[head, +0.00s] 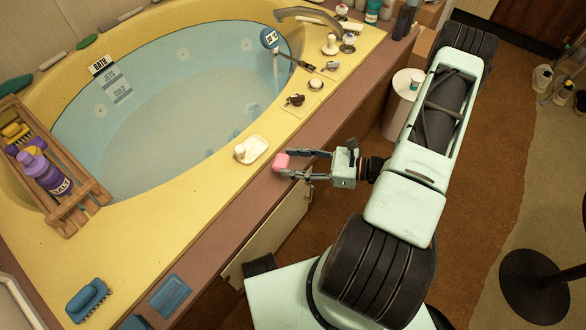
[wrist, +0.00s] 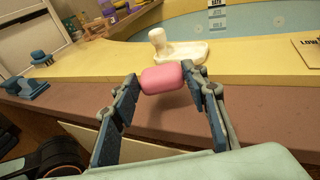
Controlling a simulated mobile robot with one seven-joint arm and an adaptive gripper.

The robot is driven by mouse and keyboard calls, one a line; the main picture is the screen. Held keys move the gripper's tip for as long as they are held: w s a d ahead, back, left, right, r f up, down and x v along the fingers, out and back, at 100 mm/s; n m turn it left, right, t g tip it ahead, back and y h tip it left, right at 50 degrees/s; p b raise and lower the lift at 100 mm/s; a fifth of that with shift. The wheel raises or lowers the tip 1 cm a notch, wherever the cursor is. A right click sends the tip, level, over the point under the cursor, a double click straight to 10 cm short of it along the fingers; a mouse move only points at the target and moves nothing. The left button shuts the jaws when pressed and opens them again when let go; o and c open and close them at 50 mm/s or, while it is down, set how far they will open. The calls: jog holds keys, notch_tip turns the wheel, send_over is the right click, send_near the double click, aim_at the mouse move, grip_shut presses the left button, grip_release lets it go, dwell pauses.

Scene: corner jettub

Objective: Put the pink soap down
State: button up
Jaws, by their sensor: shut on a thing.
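The pink soap (head: 281,162) is a small rounded block held at the tips of my gripper (head: 290,163). In the wrist view the soap (wrist: 163,79) sits between the two fingers of my gripper (wrist: 165,84), which touch it on both sides. In the head view it appears over the brown ledge along the tub's front. A white soap dish (head: 251,150) with a knob-like part stands on the yellow tub rim, just left of the soap in the head view. The dish (wrist: 180,51) shows just behind the soap in the wrist view. I cannot tell the soap's exact height above the ledge.
The yellow rim (head: 170,213) surrounds a water-filled tub (head: 180,110). A wooden caddy (head: 75,205) with a purple bottle (head: 45,172) lies across the left side. A blue brush (head: 87,299) is at the front left. Taps and knobs (head: 294,100) stand beyond the dish. The rim between brush and dish is clear.

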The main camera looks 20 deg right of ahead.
aim_at(295, 168)
jog(key=shift+w+f+b, duration=0.1)
jog(key=shift+f+b, duration=0.5)
jog(key=shift+f, duration=1.05)
jog(key=shift+f, duration=0.25)
jog(key=o, duration=1.5)
jog(key=shift+r, duration=0.1)
jog(key=shift+r, duration=0.1)
jog(key=shift+d+r, duration=0.15)
jog(key=shift+d, duration=0.1)
jog(key=p+v, duration=0.1)
jog(key=v, duration=1)
jog(key=shift+s+d+p, duration=0.2)
jog(key=shift+s+p, duration=0.05)
jog(key=shift+p, duration=0.1)
